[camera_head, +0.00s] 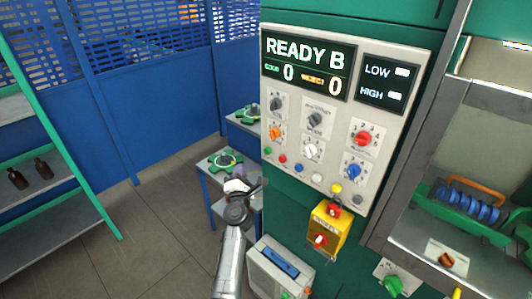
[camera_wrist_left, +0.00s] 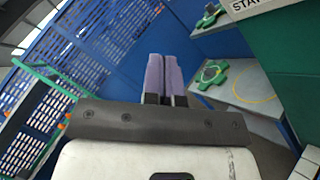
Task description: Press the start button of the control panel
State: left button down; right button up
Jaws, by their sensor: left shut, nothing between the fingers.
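The control panel (camera_head: 347,115) is a light grey plate on a green cabinet, with a screen reading "READY B", several knobs and a lower row of small coloured buttons (camera_head: 299,168). I cannot read which button is start. My left gripper (camera_head: 240,187) is left of and below the panel's lower left corner, apart from the buttons. In the left wrist view its two purple fingers (camera_wrist_left: 164,76) are shut together with nothing between them. They point towards the blue wall, and the buttons do not show there. My right gripper is not in view.
A yellow box (camera_head: 328,228) with a red switch hangs below the panel. Low tables with green fixtures (camera_head: 222,160) stand behind my left gripper. A shelf with amber bottles (camera_head: 43,168) is at far left. Open floor lies between.

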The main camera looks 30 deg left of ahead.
aim_at(267, 151)
pick_arm(q)
jog(key=w+d+b, duration=0.1)
jog(key=w+b, duration=0.6)
jog(key=w, duration=0.1)
jog(key=shift+w, duration=0.35)
jog(key=shift+d, duration=0.1)
dwell(0.6)
dwell(0.7)
jog(key=shift+w+b, duration=0.1)
jog(key=shift+b, duration=0.2)
dwell(0.3)
jog(key=shift+w, duration=0.35)
jog(key=shift+w+b, duration=0.1)
jog(key=shift+b, duration=0.3)
